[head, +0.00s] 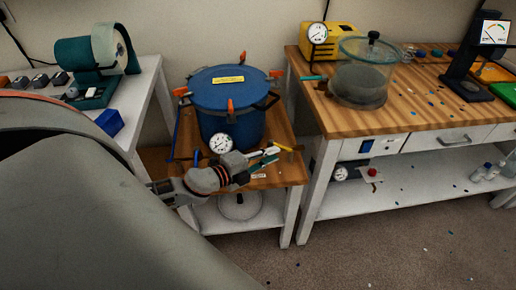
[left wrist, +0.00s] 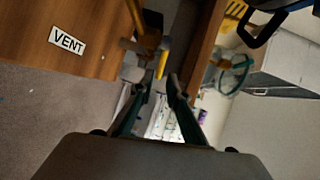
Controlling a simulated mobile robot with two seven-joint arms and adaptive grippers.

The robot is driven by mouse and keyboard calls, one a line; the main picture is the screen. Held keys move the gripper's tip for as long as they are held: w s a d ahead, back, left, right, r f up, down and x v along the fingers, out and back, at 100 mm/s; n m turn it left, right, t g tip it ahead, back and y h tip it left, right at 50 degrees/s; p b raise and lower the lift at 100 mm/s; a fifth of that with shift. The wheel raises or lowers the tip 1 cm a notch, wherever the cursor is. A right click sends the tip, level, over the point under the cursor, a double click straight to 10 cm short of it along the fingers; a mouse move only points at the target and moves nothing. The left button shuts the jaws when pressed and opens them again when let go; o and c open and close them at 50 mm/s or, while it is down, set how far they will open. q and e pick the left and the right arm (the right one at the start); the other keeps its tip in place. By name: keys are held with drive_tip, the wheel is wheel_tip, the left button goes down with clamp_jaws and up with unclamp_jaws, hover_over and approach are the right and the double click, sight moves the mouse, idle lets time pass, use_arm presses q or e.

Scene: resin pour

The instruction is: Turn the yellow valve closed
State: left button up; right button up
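The yellow valve handle (head: 284,147) shows at the right side of the small wooden stand, in front of the blue pressure pot (head: 232,112). In the left wrist view a yellow lever (left wrist: 162,63) stands just beyond my fingertips, roughly in line with the gap between them. My left gripper (head: 270,157) reaches in from the left, in front of the pot, close to the valve. In the left wrist view its two teal fingers (left wrist: 159,86) are apart with nothing between them. I cannot tell whether a fingertip touches the lever. My right gripper is not in view.
A white VENT label (left wrist: 67,40) lies on the wooden top near the valve. A round gauge (head: 220,144) sits on the pot's front. A wooden-topped bench (head: 420,103) with a glass chamber (head: 361,82) stands close on the right. A white table (head: 145,85) stands left.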

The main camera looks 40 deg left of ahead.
use_arm(q)
drive_tip(key=shift+v, duration=2.7)
